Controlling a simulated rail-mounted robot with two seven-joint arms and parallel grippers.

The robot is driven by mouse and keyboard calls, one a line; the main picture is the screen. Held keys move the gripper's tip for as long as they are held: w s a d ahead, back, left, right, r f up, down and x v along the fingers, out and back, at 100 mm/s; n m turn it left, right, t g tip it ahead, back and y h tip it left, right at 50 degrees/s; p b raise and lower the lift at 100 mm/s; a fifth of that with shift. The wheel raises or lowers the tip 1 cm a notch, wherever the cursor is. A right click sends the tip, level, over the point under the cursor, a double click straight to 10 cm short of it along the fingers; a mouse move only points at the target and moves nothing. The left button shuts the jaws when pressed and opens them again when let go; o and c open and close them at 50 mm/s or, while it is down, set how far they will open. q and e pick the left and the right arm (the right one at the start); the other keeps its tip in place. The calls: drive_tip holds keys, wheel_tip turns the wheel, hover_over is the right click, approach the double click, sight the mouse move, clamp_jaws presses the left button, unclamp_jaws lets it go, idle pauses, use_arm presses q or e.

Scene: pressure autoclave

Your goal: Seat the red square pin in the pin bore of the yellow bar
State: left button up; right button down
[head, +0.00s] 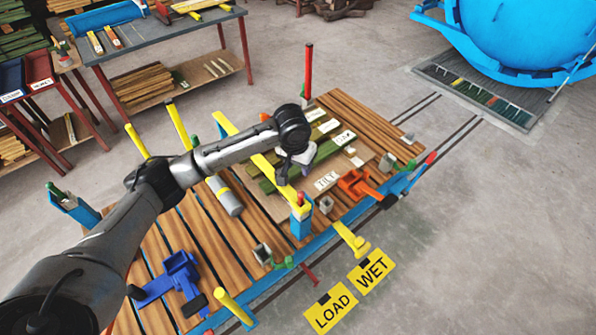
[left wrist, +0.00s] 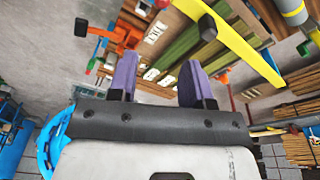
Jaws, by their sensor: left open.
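Another small red piece (head: 309,276) lies near the cart's front edge. The pin bore cannot be made out. My left gripper (head: 285,172) is over the cart beside the bar, and its purple fingers (left wrist: 158,82) are apart and empty.
A taller red post (head: 308,72) rises at the cart's back. An orange clamp (head: 357,184) and a blue clamp (head: 173,279) sit on the slatted deck. A workbench (head: 150,35) stands behind left, a blue autoclave (head: 525,35) behind right.

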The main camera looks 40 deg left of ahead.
use_arm(q)
drive_tip(key=shift+s+r, duration=0.1)
drive_tip(key=shift+r, duration=0.25)
drive_tip(key=s+d+f+m+h, duration=0.2)
drive_tip(key=s+d+f+m, duration=0.3)
drive_tip(key=s+d+f, duration=0.95)
drive_tip(key=s+a+t+y, duration=0.1)
drive_tip(key=s, duration=1.8)
drive_tip(key=shift+t+y, duration=0.3)
drive_tip(key=shift+t, duration=0.1)
wheel_tip(320, 180, up, 19)
drive_tip(key=p, duration=1.9)
